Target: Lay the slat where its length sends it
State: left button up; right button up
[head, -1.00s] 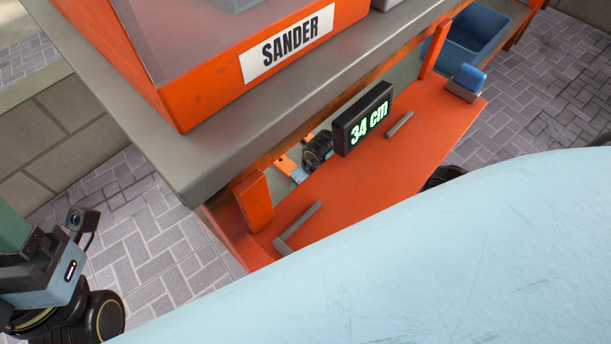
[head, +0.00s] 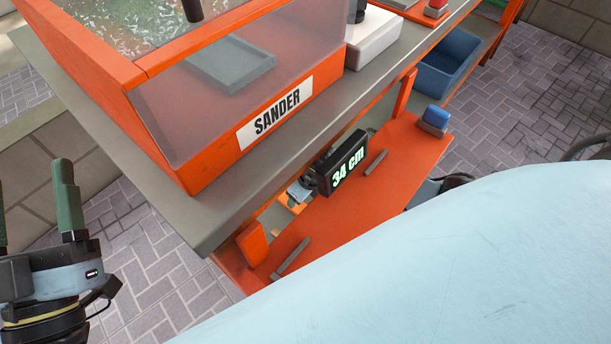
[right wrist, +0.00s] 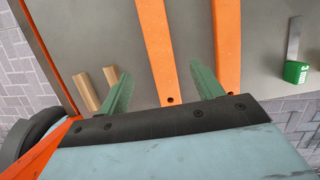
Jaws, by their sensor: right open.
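In the right wrist view my right gripper (right wrist: 160,68) is open, its two green fingers spread on either side of an orange slat (right wrist: 155,40). I cannot tell how high the fingers are above it. A second orange slat (right wrist: 227,40) lies to the right, outside the fingers. Both have a dark hole at the near end and lie over a grey surface. In the head view my left gripper (head: 32,178) is open and empty at the left edge, over the floor. A black display (head: 343,165) reads 34 cm. The right gripper is not seen in the head view.
An orange box labelled SANDER (head: 215,150) stands on the grey bench (head: 215,215). Below is an orange shelf (head: 340,215) with grey strips and a blue-topped block (head: 435,118). A blue bin (head: 447,65) is beyond. Wooden blocks (right wrist: 85,92) and a green tape measure (right wrist: 297,72) flank the slats.

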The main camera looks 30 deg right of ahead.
pick_arm(q)
notch_tip(320, 180, down, 9)
jog(key=w+a+g+y+p, duration=0.1)
jog(key=g+y+p, duration=0.1)
jog(key=g, duration=0.4)
jog(key=shift+w+a+f+g+y, duration=0.15)
jog(key=shift+w+f+g+y, duration=0.05)
jog(key=shift+g+y, duration=0.1)
pick_arm(e)
jog(key=shift+v, duration=2.3)
jog(key=shift+s, duration=0.15)
